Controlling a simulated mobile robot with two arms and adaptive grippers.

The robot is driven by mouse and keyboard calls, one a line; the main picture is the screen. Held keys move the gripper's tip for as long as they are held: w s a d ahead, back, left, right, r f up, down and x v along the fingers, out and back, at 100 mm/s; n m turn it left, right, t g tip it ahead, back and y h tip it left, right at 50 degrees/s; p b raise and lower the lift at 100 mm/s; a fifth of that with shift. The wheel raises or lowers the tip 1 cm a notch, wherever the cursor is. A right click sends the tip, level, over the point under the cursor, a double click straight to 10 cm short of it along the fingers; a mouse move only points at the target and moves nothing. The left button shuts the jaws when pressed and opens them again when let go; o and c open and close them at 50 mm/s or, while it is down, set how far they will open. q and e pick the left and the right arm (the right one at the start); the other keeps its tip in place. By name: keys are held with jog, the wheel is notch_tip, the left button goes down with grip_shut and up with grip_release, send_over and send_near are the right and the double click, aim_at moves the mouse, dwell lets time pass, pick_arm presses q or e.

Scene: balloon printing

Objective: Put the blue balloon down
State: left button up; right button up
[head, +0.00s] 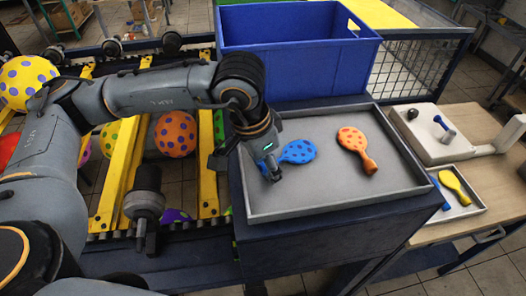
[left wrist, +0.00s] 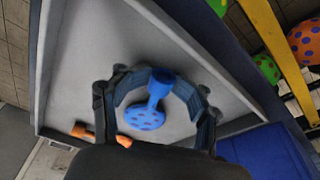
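The blue balloon (head: 299,151) with darker dots is at the left part of the grey tray (head: 330,203), its round end pointing right. I cannot tell whether it touches the tray floor. My left gripper (head: 271,174) is low over the tray's left side, at the balloon's neck. In the left wrist view, the fingers of my left gripper (left wrist: 161,80) curve in on both sides of the neck of the blue balloon (left wrist: 146,117) and appear shut on it. An orange dotted balloon (head: 353,139) lies to the right in the tray. My right gripper is not in view.
A blue crate (head: 297,72) stands behind the tray. To the right, a wooden table (head: 490,150) holds a white device (head: 432,140) and a small tray with a yellow balloon (head: 452,183). Yellow rails with dotted balls are at left. The tray's front middle is clear.

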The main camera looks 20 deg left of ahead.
pick_arm(q)
jog(key=shift+r+p, duration=0.35)
jog(key=shift+p, duration=0.05)
jog(key=shift+a+r+p, duration=0.1)
jog(key=shift+r+p, duration=0.25)
jog(key=shift+p, duration=0.2)
notch_tip(320, 180, up, 12)
jog(key=s+a+b, duration=0.1)
jog(key=b, duration=0.3)
jog(key=shift+s+a+f, duration=0.15)
jog(key=shift+s+f, duration=0.05)
jog(key=shift+s, duration=0.2)
